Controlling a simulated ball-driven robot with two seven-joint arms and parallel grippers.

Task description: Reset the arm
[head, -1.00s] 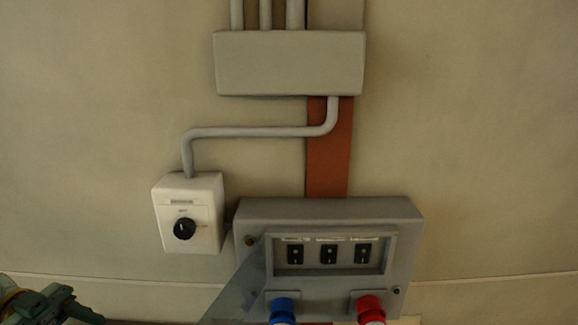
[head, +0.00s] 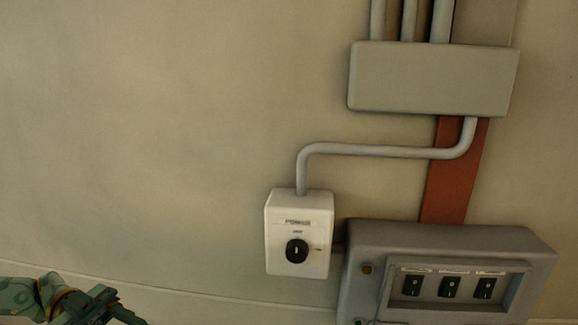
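My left gripper (head: 118,306) shows at the bottom left corner of the head view, at the end of my green arm. It is small, dark and partly cut off by the lower edge, so I cannot tell whether its fingers are apart. It is well to the left of the white switch box (head: 276,262) on the wall and touches nothing that I can see. My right gripper is not in view.
The white box has a black rotary knob (head: 297,251). A grey panel (head: 440,236) with three black switches is at the lower right. A grey junction box (head: 432,78) and a bent pipe (head: 375,151) are above. The wall at left is bare.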

